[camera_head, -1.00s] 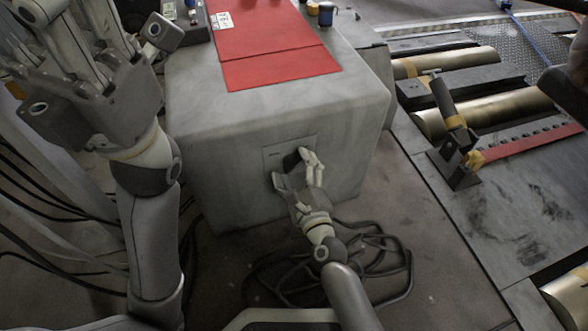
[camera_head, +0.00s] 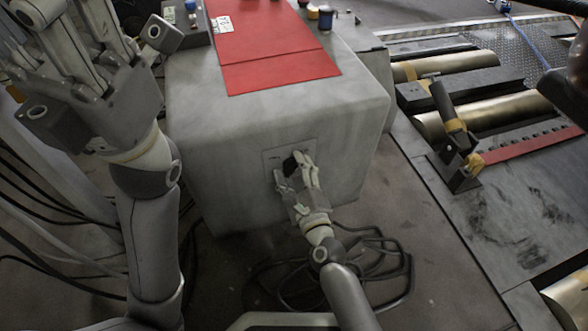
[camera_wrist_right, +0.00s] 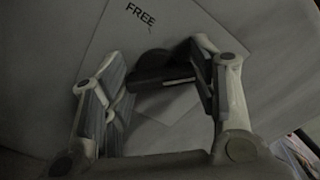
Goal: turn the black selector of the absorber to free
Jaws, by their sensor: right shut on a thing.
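The absorber (camera_head: 210,130) is a big grey box with a plate on its front face. The black selector (camera_head: 291,163) sits on that plate. In the right wrist view the selector (camera_wrist_right: 160,72) is between my fingers, below the printed word FREE on the plate (camera_wrist_right: 175,25). My right gripper (camera_head: 296,172) is shut on the selector, and its fingers (camera_wrist_right: 160,85) hide part of it. Which mark the selector points at I cannot tell. My left gripper (camera_head: 95,55) is raised at the upper left, fingers spread and empty, away from the absorber.
A red mat (camera_head: 275,65) and small jars (camera_head: 325,14) lie on the absorber's top. Black cables (camera_head: 370,265) coil on the floor below my right arm. Metal rollers (camera_head: 470,110) and a red strip (camera_head: 530,145) are at the right.

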